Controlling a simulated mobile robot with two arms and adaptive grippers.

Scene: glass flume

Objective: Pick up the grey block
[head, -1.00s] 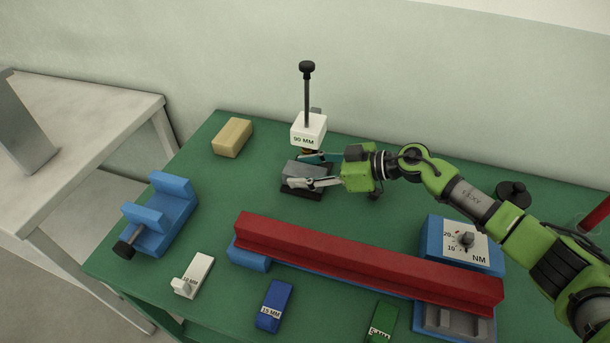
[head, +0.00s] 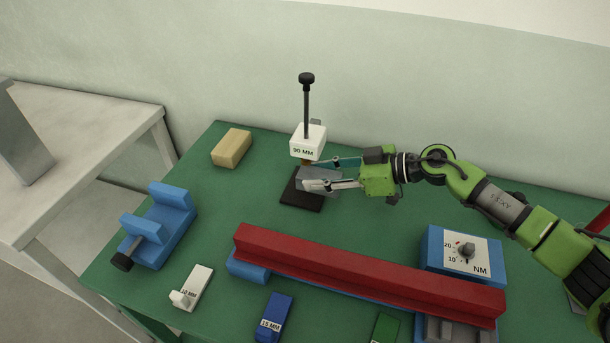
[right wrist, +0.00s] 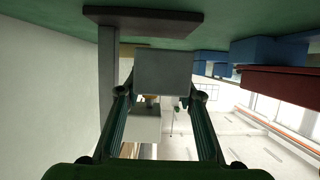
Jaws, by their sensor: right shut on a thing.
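The grey block (head: 318,175) is between the fingers of my right gripper (head: 332,174). The gripper is shut on it, reaching in from the right. The block is held just above and to the right of the black base plate (head: 301,200), apart from it. In the right wrist view the grey block (right wrist: 163,72) fills the space between the two fingertips, with the dark plate (right wrist: 145,18) beyond it. One finger covers part of the block's near side in the head view. My left gripper is not in view.
The stand's rod (head: 307,110) and white 90 MM block (head: 308,142) rise close behind the grey block. A tan block (head: 232,148) and blue vise (head: 160,228) are left. A long red bar (head: 365,277) lies in front. The green tabletop (head: 238,203) is clear left of the plate.

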